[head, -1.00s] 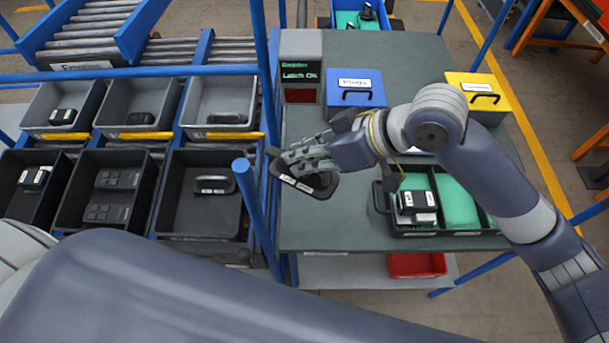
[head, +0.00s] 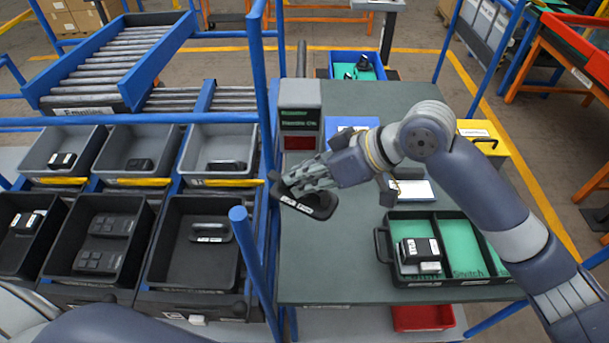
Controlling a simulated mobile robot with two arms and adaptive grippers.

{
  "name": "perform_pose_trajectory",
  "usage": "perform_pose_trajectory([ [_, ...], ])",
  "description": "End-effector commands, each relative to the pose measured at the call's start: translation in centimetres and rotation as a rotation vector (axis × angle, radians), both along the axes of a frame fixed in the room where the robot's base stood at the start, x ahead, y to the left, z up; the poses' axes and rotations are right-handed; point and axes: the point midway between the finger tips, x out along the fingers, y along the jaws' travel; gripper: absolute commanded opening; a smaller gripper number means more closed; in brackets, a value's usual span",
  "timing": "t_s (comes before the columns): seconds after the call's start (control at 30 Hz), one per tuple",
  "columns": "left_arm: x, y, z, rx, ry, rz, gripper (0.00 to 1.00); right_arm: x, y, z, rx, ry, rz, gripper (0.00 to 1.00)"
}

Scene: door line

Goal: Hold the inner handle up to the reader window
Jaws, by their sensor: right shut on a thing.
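My right gripper (head: 300,181) is shut on the inner handle (head: 320,206), a dark flat piece with white labels. It holds the handle over the left part of the grey-green table, on the near side of the reader (head: 300,97). The dark red reader window (head: 300,143) is below the screen, just beyond the gripper, and is not covered. The handle appears apart from it. My left gripper is out of view.
A divided tray (head: 382,247) with green inserts and black parts stands at the table's right. A blue box (head: 341,123) is partly hidden behind my right arm; a yellow box (head: 484,131) stands farther right. Blue posts (head: 255,262) and bins of parts (head: 196,279) lie left.

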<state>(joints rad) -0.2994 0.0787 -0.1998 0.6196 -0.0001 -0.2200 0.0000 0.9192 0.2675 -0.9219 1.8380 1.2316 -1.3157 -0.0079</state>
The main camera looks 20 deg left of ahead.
Motion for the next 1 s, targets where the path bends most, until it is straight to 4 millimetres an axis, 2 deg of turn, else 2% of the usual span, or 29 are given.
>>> perform_pose_trajectory([
  [0.7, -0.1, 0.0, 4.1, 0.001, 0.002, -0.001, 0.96, -10.2, -2.9, 0.2, 0.0, 0.002, 0.001, 0.0],
  [0.83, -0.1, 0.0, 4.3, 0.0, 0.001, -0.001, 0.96, -11.1, -3.2, 0.1, 0.0, 0.001, 0.0, 0.0],
  [1.0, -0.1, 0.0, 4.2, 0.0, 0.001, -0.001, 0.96, -11.3, -3.2, 0.0, 0.001, 0.001, 0.0, 0.0],
])
